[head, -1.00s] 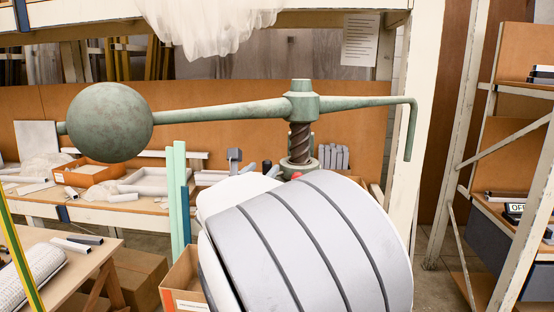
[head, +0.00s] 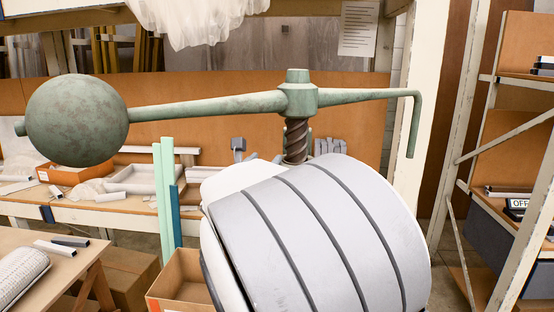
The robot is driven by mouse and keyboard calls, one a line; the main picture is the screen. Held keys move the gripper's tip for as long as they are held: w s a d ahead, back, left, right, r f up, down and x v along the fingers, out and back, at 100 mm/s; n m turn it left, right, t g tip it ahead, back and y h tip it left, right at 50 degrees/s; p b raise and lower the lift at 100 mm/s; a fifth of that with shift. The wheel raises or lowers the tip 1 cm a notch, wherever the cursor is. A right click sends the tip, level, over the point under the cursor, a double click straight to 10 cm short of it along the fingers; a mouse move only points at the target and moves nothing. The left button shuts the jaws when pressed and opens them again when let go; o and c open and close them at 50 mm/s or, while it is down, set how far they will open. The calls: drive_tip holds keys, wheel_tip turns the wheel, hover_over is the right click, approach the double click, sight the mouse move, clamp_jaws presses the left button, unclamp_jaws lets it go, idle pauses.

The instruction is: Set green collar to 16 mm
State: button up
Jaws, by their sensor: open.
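The fly press shows its weathered green swing arm (head: 215,105), with a big ball weight (head: 77,120) at the left and a bent-down handle (head: 415,125) at the right. The arm's hub (head: 298,96) sits on a dark threaded screw (head: 296,140). The lower screw and press body are hidden behind a large grey and white rounded shape, which looks like my own arm. I cannot make out a green collar or a scale. My gripper is not in view.
Pale green and blue upright strips (head: 168,200) stand left of centre by an open cardboard box (head: 182,282). A wooden table (head: 60,262) is at the lower left. A cluttered bench (head: 90,212) lies behind. Shelving (head: 505,150) stands at the right.

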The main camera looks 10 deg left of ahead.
clamp_jaws()
idle(0.4)
idle(1.1)
